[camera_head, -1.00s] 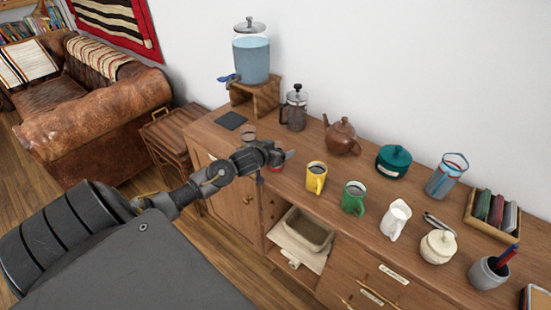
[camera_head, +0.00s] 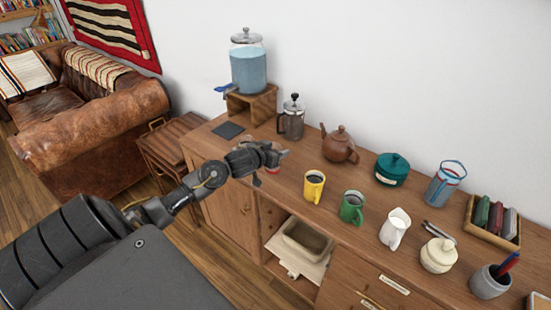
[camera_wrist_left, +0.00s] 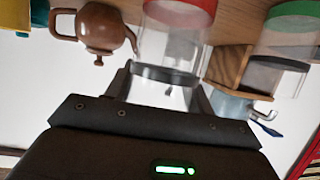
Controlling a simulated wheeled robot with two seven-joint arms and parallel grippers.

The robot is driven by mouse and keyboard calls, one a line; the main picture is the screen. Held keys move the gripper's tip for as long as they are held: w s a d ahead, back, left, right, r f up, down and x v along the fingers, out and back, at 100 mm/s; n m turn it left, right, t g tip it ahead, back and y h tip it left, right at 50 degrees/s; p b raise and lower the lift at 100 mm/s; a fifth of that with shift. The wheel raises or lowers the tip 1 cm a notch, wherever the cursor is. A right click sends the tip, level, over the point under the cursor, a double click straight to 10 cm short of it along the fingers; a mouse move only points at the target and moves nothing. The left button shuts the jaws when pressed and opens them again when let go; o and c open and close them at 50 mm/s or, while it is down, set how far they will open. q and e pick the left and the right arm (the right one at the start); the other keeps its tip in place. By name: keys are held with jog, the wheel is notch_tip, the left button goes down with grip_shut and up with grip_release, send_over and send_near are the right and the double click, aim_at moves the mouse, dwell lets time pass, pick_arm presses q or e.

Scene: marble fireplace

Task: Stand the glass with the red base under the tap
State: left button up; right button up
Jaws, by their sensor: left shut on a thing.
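My left gripper (camera_head: 274,157) is shut on the glass with the red base (camera_wrist_left: 172,45). In the left wrist view, which is upside down, the clear glass shows between the fingers with its red base toward the picture's top. In the head view only a bit of red (camera_head: 272,160) shows at the fingertips. The water dispenser (camera_head: 249,70) stands on a wooden stand (camera_head: 262,105), its blue tap (camera_head: 224,88) pointing left. A dark square mat (camera_head: 228,130) lies on the cabinet top below the tap. My right gripper is not in view.
A French press (camera_head: 291,118), teapot (camera_head: 340,148) and yellow mug (camera_head: 314,186) stand nearby. The mat looks clear.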

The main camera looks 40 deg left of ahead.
pick_arm(q)
jog(key=s+d+r+p, duration=0.2)
jog(key=s+d+r, duration=0.65)
jog(key=s, duration=0.25)
jog(key=w+d+r, duration=0.3)
jog(key=d+r, duration=0.4)
jog(key=w+d+r+m+h, duration=0.1)
jog(key=w+d+r, duration=0.2)
jog(key=d+r, duration=0.3)
jog(key=shift+d+r, duration=0.35)
jog(key=shift+d, duration=0.9)
